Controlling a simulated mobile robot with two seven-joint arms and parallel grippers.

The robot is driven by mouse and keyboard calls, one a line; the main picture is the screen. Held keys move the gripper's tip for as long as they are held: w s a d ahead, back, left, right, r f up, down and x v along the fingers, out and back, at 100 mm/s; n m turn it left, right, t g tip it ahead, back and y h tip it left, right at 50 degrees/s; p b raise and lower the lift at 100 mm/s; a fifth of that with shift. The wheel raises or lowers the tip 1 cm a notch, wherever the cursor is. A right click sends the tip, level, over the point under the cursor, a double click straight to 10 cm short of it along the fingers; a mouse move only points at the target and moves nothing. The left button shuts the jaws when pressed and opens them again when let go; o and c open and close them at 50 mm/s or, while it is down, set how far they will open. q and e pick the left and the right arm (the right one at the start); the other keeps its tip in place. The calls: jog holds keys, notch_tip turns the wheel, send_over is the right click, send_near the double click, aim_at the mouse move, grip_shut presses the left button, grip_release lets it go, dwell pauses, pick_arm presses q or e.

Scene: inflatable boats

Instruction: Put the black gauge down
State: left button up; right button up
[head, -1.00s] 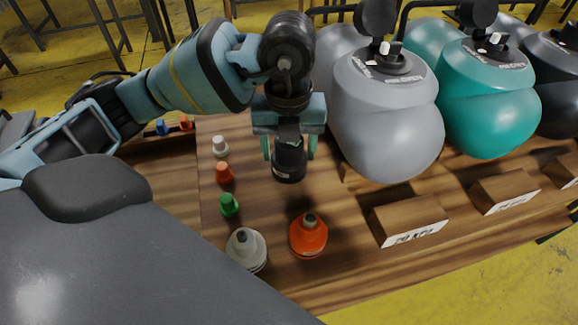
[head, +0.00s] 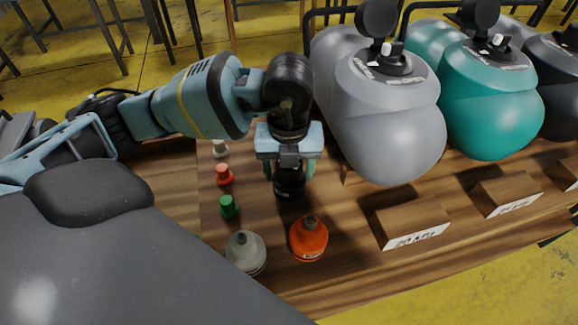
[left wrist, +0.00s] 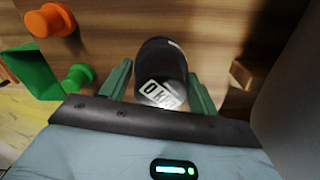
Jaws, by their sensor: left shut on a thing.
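The black gauge (head: 289,183) is between the fingers of my left gripper (head: 289,168), over or on the wooden table, left of the grey inflatable boat. In the left wrist view the gauge (left wrist: 160,75) shows as a dark round body with a white label, and the green fingers of my left gripper (left wrist: 161,92) flank it on both sides. The gripper is shut on it. I cannot tell whether its base touches the wood. My right gripper is not in view.
A grey boat (head: 385,110) and a teal boat (head: 490,100) stand to the right, with wooden label blocks (head: 410,222) before them. An orange gauge (head: 309,238) and a grey-white one (head: 246,252) stand in front. Small white, red and green (head: 229,206) caps stand left.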

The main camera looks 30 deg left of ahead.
pick_arm(q)
jog(key=o, duration=1.1)
jog(key=shift+o, duration=0.2)
notch_tip(320, 180, up, 12)
jog(key=p, duration=0.1)
jog(key=shift+r+p, duration=0.15)
jog(key=shift+p, duration=0.15)
